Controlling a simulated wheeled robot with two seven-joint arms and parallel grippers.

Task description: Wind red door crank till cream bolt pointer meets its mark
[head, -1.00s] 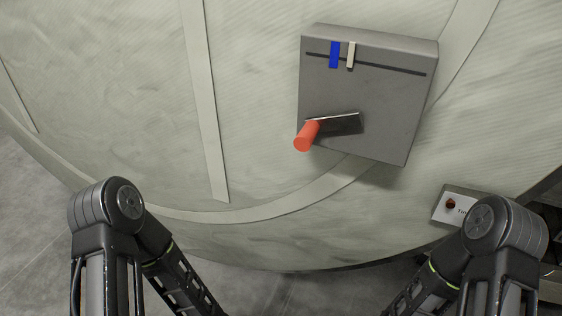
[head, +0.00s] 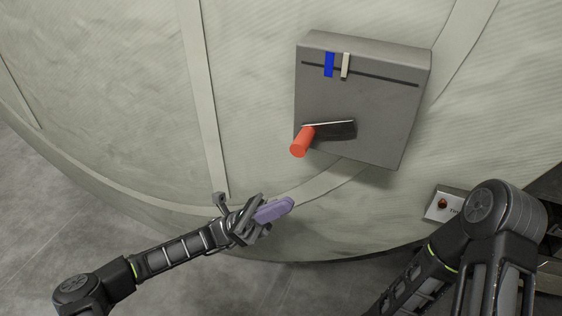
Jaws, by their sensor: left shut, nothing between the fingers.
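A grey box (head: 385,115) is fixed to the pale chamber wall. The red crank handle (head: 301,141) sticks out at the left end of a dark crank arm (head: 340,130), low on the box. The cream pointer (head: 345,66) stands in the dark slot near the top of the box, just right of the blue mark (head: 329,64), with a narrow gap between them. My left gripper (head: 280,208), with purplish fingers, is shut and empty. It is below and left of the red handle, apart from it. My right gripper is out of view.
A small panel with a red button (head: 442,203) sits at the lower right, beside my right arm. Pale strips (head: 205,110) run along the curved wall. Open space lies between my left gripper and the box.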

